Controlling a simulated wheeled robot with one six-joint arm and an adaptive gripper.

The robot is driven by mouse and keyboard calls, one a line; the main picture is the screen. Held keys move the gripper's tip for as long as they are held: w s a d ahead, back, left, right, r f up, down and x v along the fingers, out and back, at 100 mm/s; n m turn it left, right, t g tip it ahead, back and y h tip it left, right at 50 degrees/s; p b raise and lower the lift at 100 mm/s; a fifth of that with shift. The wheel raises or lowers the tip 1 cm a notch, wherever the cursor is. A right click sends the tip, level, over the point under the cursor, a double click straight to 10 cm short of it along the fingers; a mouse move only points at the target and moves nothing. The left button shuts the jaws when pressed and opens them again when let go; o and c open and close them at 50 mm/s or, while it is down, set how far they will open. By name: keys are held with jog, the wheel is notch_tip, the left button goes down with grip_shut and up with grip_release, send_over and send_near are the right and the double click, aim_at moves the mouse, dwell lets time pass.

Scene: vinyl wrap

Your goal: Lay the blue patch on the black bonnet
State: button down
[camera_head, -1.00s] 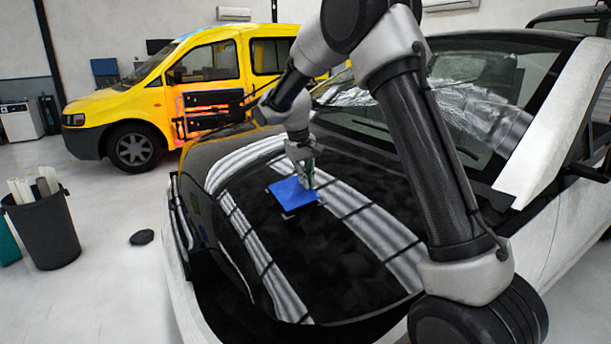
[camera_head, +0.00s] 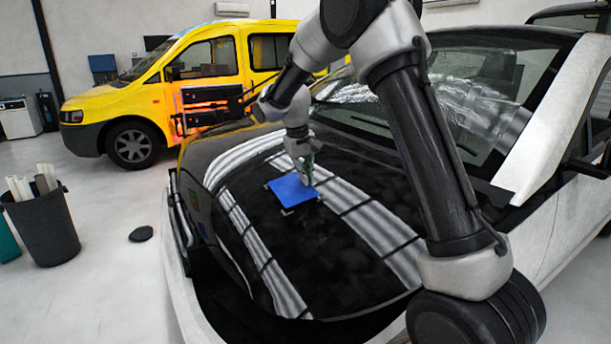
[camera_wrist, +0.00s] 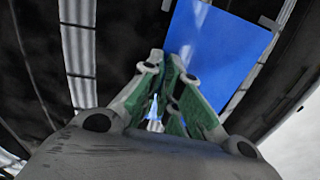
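The blue patch (camera_head: 293,190) is a flat square sheet over the black bonnet (camera_head: 330,260), near its middle. It lies flat or very close above the surface; I cannot tell if it touches all over. Pale corner marks (camera_head: 287,212) show on the bonnet at its near edge. My gripper (camera_head: 305,168) points down at the patch's far right edge. In the wrist view, the green fingers of my gripper (camera_wrist: 171,68) come together at the edge of the blue patch (camera_wrist: 225,45) and appear shut on it. The fingers hide the pinched part.
White-grey stripes (camera_head: 262,250) run along the bonnet on both sides of the patch. The windscreen (camera_head: 450,100) rises behind, with crumpled clear film. A dark bin of rolls (camera_head: 45,228) and a black disc (camera_head: 141,234) are on the floor at left. A yellow van (camera_head: 130,105) stands behind.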

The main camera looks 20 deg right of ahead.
jog(key=shift+d+f, duration=0.1)
jog(key=shift+f, duration=0.5)
dwell(1.0)
jog(key=c, duration=1.6)
grip_release()
jog(key=shift+w, duration=0.1)
jog(key=shift+o, duration=0.2)
jog(key=v, duration=1.2)
jog(key=s+f+n+g, duration=0.1)
jog(key=s+f, duration=0.3)
jog(key=s, duration=0.1)
jog(key=s+d+r+m+t, duration=0.1)
jog(key=s+d, duration=0.3)
jog(key=s, duration=0.7)
jog(key=s+d+r+t+y, duration=0.1)
jog(key=s+d, duration=0.3)
jog(key=s, duration=0.7)
jog(key=s+d+r+m+t+y, duration=0.1)
jog(key=s+d+r+t, duration=0.1)
jog(key=s, duration=0.9)
jog(key=shift+s+d+r+m, duration=0.25)
jog(key=shift+d+r, duration=0.4)
jog(key=shift+d, duration=0.4)
